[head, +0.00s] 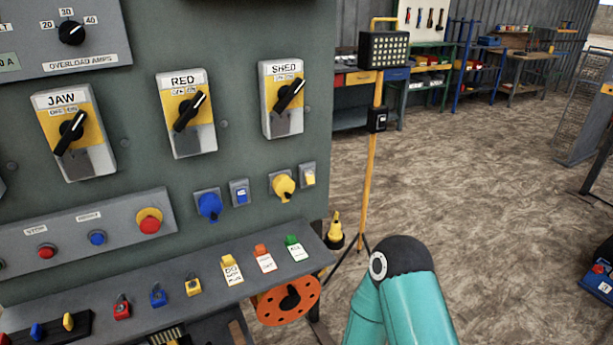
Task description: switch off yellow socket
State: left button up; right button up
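The yellow socket (284,187) is a round yellow fitting on a grey plate, low on the right side of the grey-green panel. Just right of it is a small grey switch box with a pale yellow rocker (309,175). Which way the rocker is tipped is too small to tell. The blue socket (210,206) and its blue rocker switch (241,193) sit to the left. A teal link of my arm with a dark joint rises at the bottom, right of the panel. Neither gripper is in view.
Three rotary switches, JAW (74,133), RED (187,112) and SHED (287,98), are above the sockets. A shelf (208,262) with padlocks and tags juts out below. An orange reel (288,300) hangs under it. A yellow lamp stand (371,165) stands to the right, with open floor beyond.

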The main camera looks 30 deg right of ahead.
aim_at(309, 175)
jog(key=u, duration=1.35)
jog(key=k, duration=1.15)
jog(key=z, duration=1.4)
jog(key=i, duration=1.2)
jog(key=z, duration=0.1)
